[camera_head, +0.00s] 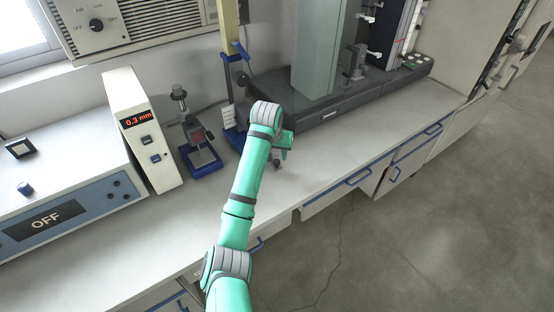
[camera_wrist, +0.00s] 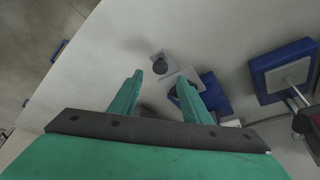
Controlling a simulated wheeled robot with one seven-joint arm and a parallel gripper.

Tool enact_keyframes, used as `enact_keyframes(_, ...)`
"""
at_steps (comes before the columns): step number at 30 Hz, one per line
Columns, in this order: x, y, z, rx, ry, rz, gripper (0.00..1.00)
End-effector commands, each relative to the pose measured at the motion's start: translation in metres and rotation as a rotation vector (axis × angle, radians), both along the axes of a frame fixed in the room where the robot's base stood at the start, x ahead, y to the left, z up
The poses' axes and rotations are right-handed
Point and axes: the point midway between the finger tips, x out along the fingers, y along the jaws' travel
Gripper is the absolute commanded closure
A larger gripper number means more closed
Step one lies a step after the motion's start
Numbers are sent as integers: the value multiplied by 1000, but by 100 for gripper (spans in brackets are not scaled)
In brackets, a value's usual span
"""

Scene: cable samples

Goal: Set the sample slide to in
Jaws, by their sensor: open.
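A small light plate with a round dark knob (camera_wrist: 158,64) shows in the wrist view, just beyond my fingertips; it looks like the sample slide. In the head view my gripper (camera_head: 284,152) hangs over the bench, and my arm hides part of the area.
A yellow column on a blue base (camera_head: 235,138) stands behind my gripper. A smaller blue stand (camera_head: 206,164) is to its left, next to a display reading 0.3 mm (camera_head: 137,118). A dark machine base (camera_head: 340,107) lies to the right. The bench front (camera_head: 330,165) is clear.

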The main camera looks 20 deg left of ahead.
Motion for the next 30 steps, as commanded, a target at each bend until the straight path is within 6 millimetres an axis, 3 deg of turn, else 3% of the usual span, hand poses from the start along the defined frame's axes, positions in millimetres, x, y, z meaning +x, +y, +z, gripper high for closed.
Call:
enact_keyframes(4,9,3,-24,0,2,2,57)
enact_keyframes(10,19,0,-45,0,0,-2,57)
enact_keyframes(23,23,-2,-53,1,-2,-6,57)
enact_keyframes(28,23,-1,-53,0,-2,-5,97)
enact_keyframes(30,23,-1,-53,0,-2,-4,100)
